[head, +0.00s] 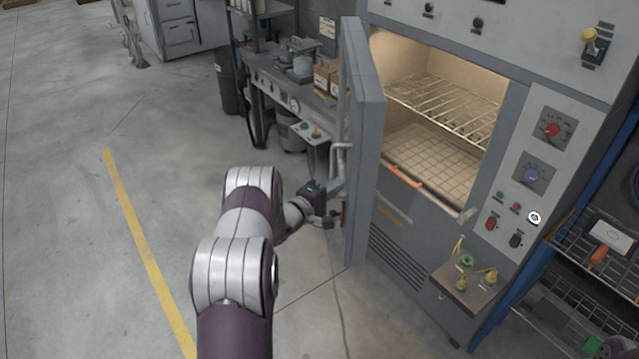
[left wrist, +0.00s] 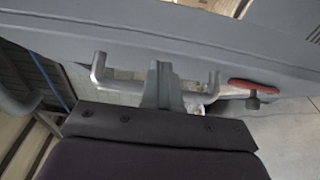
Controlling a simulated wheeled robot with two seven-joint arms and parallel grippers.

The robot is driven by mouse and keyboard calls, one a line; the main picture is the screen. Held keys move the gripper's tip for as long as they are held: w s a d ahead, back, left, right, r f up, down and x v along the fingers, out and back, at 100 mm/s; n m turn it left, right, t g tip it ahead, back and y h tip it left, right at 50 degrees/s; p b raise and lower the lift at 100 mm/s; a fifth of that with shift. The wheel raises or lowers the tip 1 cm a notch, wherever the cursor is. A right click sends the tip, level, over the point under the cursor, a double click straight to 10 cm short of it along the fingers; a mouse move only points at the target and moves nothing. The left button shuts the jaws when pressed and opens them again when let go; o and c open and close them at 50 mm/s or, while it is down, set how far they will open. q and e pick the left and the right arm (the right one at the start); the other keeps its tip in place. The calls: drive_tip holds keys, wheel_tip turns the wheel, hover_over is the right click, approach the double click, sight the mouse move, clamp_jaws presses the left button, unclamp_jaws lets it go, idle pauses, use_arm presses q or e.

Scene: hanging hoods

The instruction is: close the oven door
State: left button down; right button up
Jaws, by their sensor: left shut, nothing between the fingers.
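The oven (head: 440,237) is a tall grey cabinet with a lit chamber and a wire rack (head: 445,110) inside. Its grey door (head: 365,130) stands open, swung out toward me on the left of the opening and seen nearly edge-on. A silver bar handle (head: 338,165) is on the door's outer face; it also shows in the left wrist view (left wrist: 98,72). My left gripper (head: 337,203) is shut and empty, close to the outer face by the handle. In the left wrist view its fingers (left wrist: 160,80) overlap the handle; I cannot tell whether they touch.
A red latch (left wrist: 255,86) is on the door beside the handle. A control panel (head: 530,180) is right of the chamber, and a small shelf with valves (head: 467,285) juts out below. A wire rack cart (head: 580,290) stands at right. The floor at left is clear.

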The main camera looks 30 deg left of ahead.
use_arm(q)
drive_tip(key=shift+w+d+f, duration=0.15)
drive_tip(key=shift+w+d, duration=0.3)
drive_tip(key=shift+w, duration=0.05)
use_arm(e)
drive_tip(key=shift+w+r, duration=0.15)
drive_tip(key=shift+w, duration=0.15)
drive_tip(key=shift+s, duration=0.1)
